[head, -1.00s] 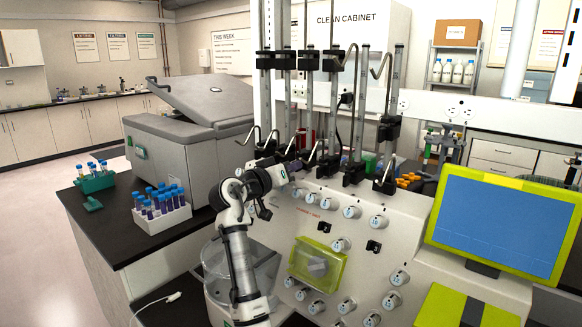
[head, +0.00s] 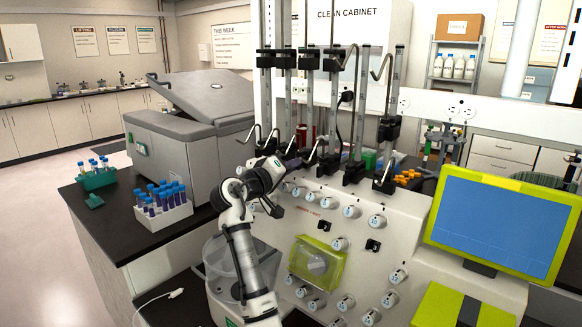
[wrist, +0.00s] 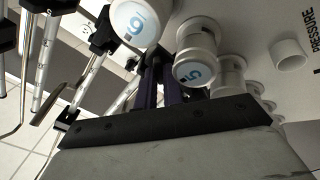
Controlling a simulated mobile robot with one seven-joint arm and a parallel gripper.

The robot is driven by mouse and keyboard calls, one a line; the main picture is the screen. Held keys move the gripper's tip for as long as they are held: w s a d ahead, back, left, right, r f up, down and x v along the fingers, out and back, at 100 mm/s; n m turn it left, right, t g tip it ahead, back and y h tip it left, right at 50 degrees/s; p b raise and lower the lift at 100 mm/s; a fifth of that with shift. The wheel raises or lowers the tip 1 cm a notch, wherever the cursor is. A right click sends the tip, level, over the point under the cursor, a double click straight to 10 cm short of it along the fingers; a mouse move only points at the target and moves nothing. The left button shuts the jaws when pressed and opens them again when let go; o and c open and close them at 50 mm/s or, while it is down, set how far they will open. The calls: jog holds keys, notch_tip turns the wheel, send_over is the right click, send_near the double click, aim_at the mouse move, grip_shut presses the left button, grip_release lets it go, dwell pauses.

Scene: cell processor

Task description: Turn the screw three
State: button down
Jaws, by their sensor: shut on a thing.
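The panel's upper edge carries a row of upright metal poles with black clamps, such as the one by my gripper (head: 328,166). My gripper (head: 302,161) reaches in from the left at these clamps, above the row of white knobs. In the wrist view its dark purple fingers (wrist: 158,72) point up between two numbered white knobs. They are shut on a small black part, which looks like a clamp screw; the fingers and nearby knobs mostly hide it. I cannot read a number three on it.
White knobs marked 5 (wrist: 195,68) and apparently 6 (wrist: 133,20) stand close beside my fingers. Bent metal hooks (head: 383,66) stick out from the poles. A green-framed screen (head: 497,222) stands right; a white tube rack (head: 163,212) stands left.

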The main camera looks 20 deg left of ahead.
jog(key=c, duration=1.5)
grip_release()
jog(key=shift+b+v, duration=2.75)
jog(key=shift+v, duration=4.2)
